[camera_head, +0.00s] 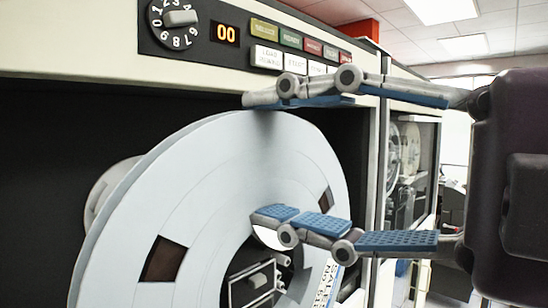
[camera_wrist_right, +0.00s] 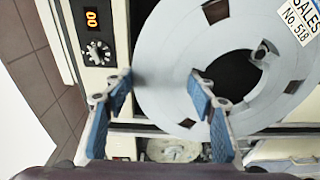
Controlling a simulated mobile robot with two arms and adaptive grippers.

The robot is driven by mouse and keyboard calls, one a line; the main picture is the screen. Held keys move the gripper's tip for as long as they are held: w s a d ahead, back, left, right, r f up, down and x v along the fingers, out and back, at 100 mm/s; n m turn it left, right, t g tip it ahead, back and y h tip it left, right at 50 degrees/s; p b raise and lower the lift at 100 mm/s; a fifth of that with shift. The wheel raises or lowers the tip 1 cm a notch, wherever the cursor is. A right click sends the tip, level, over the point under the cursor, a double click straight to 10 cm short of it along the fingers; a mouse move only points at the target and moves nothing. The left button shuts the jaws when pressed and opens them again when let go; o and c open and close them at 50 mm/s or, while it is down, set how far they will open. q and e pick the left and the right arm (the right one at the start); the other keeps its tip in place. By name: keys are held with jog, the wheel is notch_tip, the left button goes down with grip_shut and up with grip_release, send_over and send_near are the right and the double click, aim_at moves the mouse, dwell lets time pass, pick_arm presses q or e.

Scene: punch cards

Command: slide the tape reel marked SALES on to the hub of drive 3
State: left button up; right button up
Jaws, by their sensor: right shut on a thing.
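The large pale grey tape reel (camera_head: 190,190) stands upright in front of a tape drive's dark recess. Its label (camera_head: 327,285), partly hidden in the head view, reads SALES No. 518 in the right wrist view (camera_wrist_right: 300,35). My right gripper (camera_head: 260,157) is shut on the reel, with one finger at the outer rim and the other at the centre hole. It also shows in the right wrist view (camera_wrist_right: 160,98). A pale round part (camera_head: 108,188), possibly the hub, shows behind the reel's left edge, apart from it. No drive number is readable. My left gripper is out of view.
Above the reel is a panel with a numbered dial (camera_head: 180,18), a 00 display (camera_head: 227,34) and several coloured buttons (camera_head: 290,38). The drive's right frame edge (camera_head: 383,150) is close to my right fingers. Another cabinet with a reel (camera_head: 408,150) stands beyond.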

jog(key=shift+w+a+r+p, duration=0.2)
jog(key=shift+w+a+p, duration=0.1)
jog(key=shift+w+p, duration=0.05)
jog(key=w+p+x, duration=0.1)
jog(key=p+x, duration=0.4)
jog(key=x, duration=0.6)
jog(key=shift+d+p, duration=0.2)
jog(key=shift+p, duration=0.2)
jog(key=shift+w+f, duration=0.15)
jog(key=shift+b, duration=0.85)
jog(key=shift+b, duration=0.45)
jog(key=shift+b, duration=0.35)
jog(key=shift+b, duration=0.4)
jog(key=shift+b, duration=0.4)
